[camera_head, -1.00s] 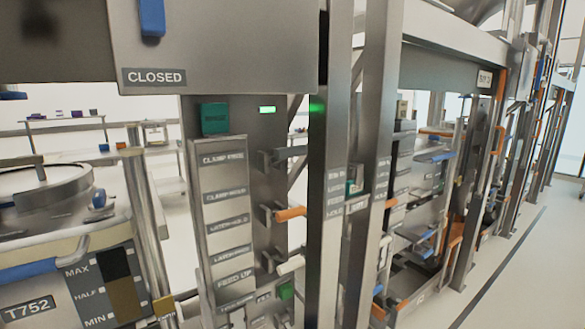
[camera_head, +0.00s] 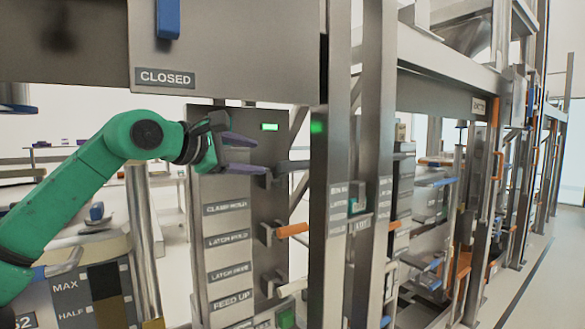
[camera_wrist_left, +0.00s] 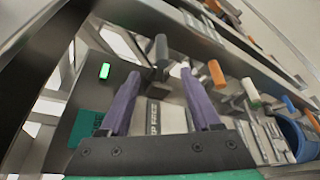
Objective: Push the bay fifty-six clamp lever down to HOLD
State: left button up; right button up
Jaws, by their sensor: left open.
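The clamp lever (camera_head: 292,166) is the dark grey handle, the topmost of three on the steel panel. It sticks out roughly level, and it also shows in the left wrist view (camera_wrist_left: 162,48). My left gripper (camera_head: 258,155) is open and empty, its purple fingers pointing at the lever from the left. In the left wrist view the lever tip lies ahead, between the lines of the fingers (camera_wrist_left: 160,76). I cannot tell whether anything touches. The CLAMP HOLD label (camera_head: 226,208) shows below my gripper; the label above it is hidden. My right gripper is not in view. No bay number is readable.
Below the clamp lever are an orange lever (camera_head: 292,230) and a white lever (camera_head: 292,287). A steel upright (camera_head: 328,200) stands just right of them. A grey CLOSED cover (camera_head: 225,50) hangs above. A green light (camera_head: 270,127) glows on the panel.

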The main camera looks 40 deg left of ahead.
pick_arm(q)
jog(key=p, duration=0.4)
send_near(294, 167)
jog(key=w+a, duration=0.1)
jog(key=w, duration=0.2)
jog(key=p+x, duration=0.8)
jog(key=p, duration=0.1)
jog(key=shift+a+r, duration=0.1)
jog(key=shift+w, duration=0.2)
jog(key=shift+s+f, duration=0.1)
jog(key=shift+f, duration=0.15)
grip_shut()
jog(key=shift+r, duration=0.1)
